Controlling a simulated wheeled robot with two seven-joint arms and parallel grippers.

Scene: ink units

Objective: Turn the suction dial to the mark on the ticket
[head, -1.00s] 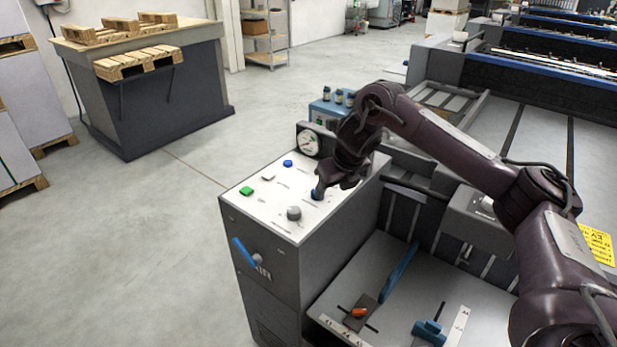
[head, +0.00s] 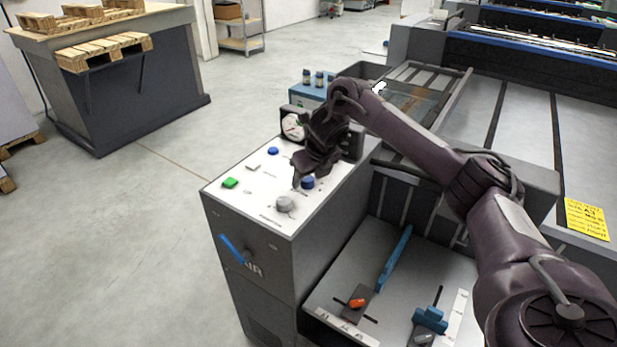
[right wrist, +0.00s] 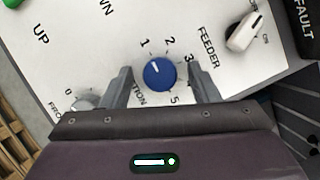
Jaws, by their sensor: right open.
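The suction dial is a round blue knob (right wrist: 160,74) on the white panel. Its white line points near the 1 in the right wrist view; 2, 3 and 5 also show on its scale. The label below reads "...TION", partly hidden by a finger. My right gripper (right wrist: 160,68) is open, one finger each side of the dial, with gaps to both; how far down they reach I cannot tell. In the head view my right gripper (head: 299,178) is close by the dial (head: 308,183). The yellow ticket (head: 587,219) is at the right; its writing is too small to read surely. My left gripper is out of view.
A grey knob (head: 285,204), green button (head: 230,183), blue button (head: 273,151) and gauge (head: 293,127) share the panel.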

